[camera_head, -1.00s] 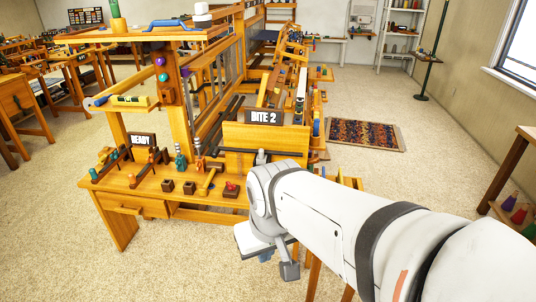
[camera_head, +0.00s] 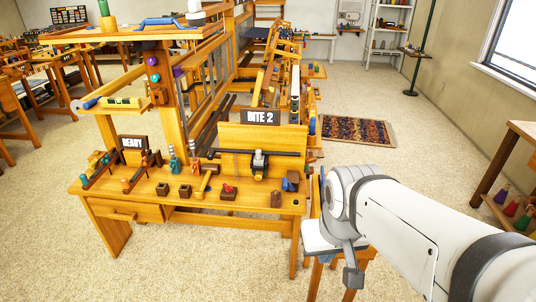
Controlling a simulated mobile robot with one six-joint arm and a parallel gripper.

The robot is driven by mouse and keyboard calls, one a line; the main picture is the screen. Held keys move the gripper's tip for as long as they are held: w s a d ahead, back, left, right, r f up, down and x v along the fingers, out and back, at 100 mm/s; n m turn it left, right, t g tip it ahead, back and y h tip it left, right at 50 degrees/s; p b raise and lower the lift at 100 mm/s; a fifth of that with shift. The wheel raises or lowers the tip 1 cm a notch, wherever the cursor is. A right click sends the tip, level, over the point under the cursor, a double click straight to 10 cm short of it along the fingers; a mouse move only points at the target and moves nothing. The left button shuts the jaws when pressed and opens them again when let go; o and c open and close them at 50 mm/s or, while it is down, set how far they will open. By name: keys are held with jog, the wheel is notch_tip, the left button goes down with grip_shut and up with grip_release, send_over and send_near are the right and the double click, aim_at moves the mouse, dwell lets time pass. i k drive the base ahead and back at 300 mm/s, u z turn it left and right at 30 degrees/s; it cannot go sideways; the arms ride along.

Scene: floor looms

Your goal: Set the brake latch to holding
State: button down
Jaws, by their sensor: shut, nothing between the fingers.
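I cannot tell for sure which part is the brake latch. A dark fitting with a pale grey top (camera_head: 259,163) sits on a black bar across the front of the loom, below the "BITE 2" sign (camera_head: 260,116); it may be the latch, and its setting is too small to read. My gripper (camera_head: 352,278) hangs from my white arm, right of the bench and low in the picture. It is shut and holds nothing that I can see. It is well apart from the dark fitting.
The wooden bench top (camera_head: 150,190) holds several small blocks, a mallet (camera_head: 203,184), a red-topped block (camera_head: 228,191) and a blue and brown piece (camera_head: 290,182). A "READY" sign (camera_head: 132,142) stands at left. A patterned rug (camera_head: 357,132) lies behind on open carpet.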

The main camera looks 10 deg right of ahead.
aim_at(286, 183)
jog(key=u, duration=0.05)
jog(key=i, duration=1)
jog(key=z, duration=0.05)
